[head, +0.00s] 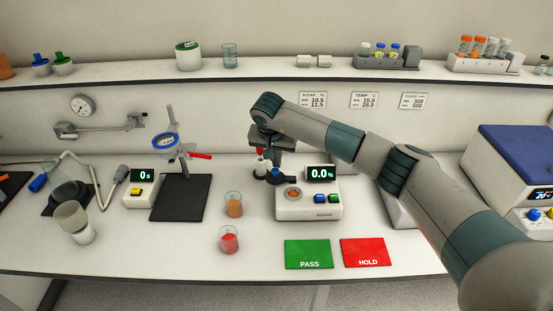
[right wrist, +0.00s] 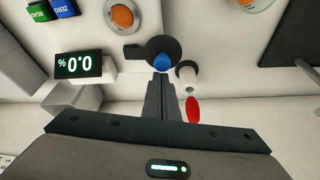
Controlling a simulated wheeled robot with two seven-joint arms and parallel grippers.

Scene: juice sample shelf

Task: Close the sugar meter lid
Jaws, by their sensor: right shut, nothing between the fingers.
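The sugar meter (head: 307,211) is a white box with a display reading 0.0%, a green and a blue button and a round well (head: 292,193) holding orange liquid. Its black lid (head: 281,179) is open, off the well, at the back left of the meter. In the right wrist view the lid (right wrist: 140,53) carries a blue knob (right wrist: 163,60), and the orange well (right wrist: 122,16) is uncovered. My right gripper (right wrist: 162,77) is shut and empty, with its fingertips close to the knob; contact cannot be told. The arm partly hides the lid's back in the head view. My left gripper is out of view.
A white bottle (head: 261,166) with a red tip stands close left of the lid. Cups of orange (head: 233,204) and red (head: 229,240) liquid stand left of the meter. Green PASS (head: 308,253) and red HOLD (head: 364,252) mats lie in front. A shelf (head: 270,76) runs behind.

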